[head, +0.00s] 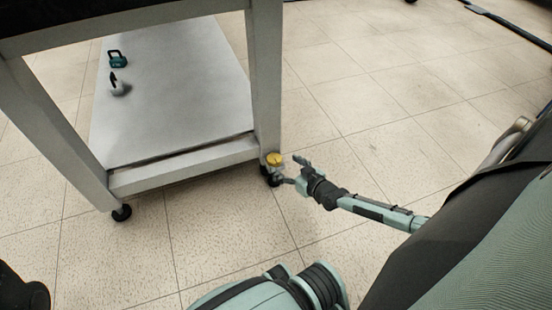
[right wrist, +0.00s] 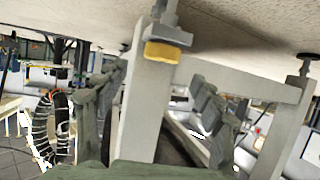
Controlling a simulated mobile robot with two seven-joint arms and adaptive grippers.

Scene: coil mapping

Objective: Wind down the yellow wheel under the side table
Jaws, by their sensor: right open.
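The yellow wheel (head: 274,159) sits low at the foot of the side table's (head: 264,75) near right leg, just above a black caster. My right gripper (head: 290,171) is open right beside it, with one finger on the far side and one on the near side. In the right wrist view, which shows the floor at the top, the yellow wheel (right wrist: 162,52) appears on the pale leg (right wrist: 148,110), between and beyond the two spread fingers of the right gripper (right wrist: 155,100). I cannot tell whether a finger touches it.
The table's lower shelf (head: 170,125) carries a teal padlock-shaped object (head: 117,59) and a grey one (head: 117,86). Another black caster (head: 121,212) stands under the near left leg.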

